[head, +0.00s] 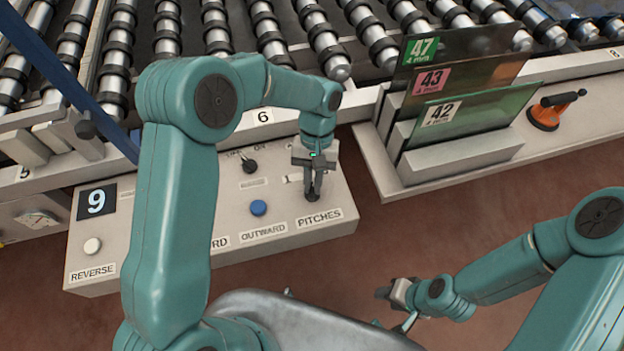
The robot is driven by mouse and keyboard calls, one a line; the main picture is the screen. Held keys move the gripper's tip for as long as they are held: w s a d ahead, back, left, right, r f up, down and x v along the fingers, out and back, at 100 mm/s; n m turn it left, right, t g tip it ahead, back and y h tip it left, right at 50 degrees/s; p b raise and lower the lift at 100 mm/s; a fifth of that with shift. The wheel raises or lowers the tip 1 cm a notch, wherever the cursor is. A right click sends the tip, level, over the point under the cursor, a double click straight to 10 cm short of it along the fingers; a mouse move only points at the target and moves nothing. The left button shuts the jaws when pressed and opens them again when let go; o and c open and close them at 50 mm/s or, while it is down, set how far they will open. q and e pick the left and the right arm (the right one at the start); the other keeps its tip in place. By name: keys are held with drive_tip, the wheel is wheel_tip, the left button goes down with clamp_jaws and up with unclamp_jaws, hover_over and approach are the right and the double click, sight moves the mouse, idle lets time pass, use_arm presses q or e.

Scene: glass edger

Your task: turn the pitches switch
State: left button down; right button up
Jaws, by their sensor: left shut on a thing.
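The pitches switch (312,197) is a small dark knob on the light control panel (330,232), just above the PITCHES label (320,216). My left gripper (313,190) points down over it and is shut on it, hiding most of the knob. My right gripper (390,293) is at the lower middle, above the brown floor and away from the panel. Its fingers are too small and dark to tell open from shut.
The panel also carries a blue OUTWARD button (258,208), a white REVERSE button (92,245) and a black switch (249,166). Behind it run conveyor rollers (270,40). At right, a rack (460,157) holds numbered glass sheets, beside an orange suction cup (546,115).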

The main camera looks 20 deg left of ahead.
use_arm(q)
drive_tip(key=m, duration=0.2)
drive_tip(key=m+y, duration=0.1)
drive_tip(key=m, duration=0.1)
drive_tip(key=shift+w+d+y, duration=0.1)
drive_tip(key=shift+d+y, duration=0.1)
drive_tip(key=shift+y, duration=0.1)
drive_tip(key=shift+m, duration=0.3)
drive_tip(key=c, duration=1.2)
unclamp_jaws()
drive_tip(key=shift+o, duration=0.2)
drive_tip(key=v, duration=1.6)
drive_tip(key=shift+r, duration=0.25)
drive_tip(key=shift+d, duration=0.1)
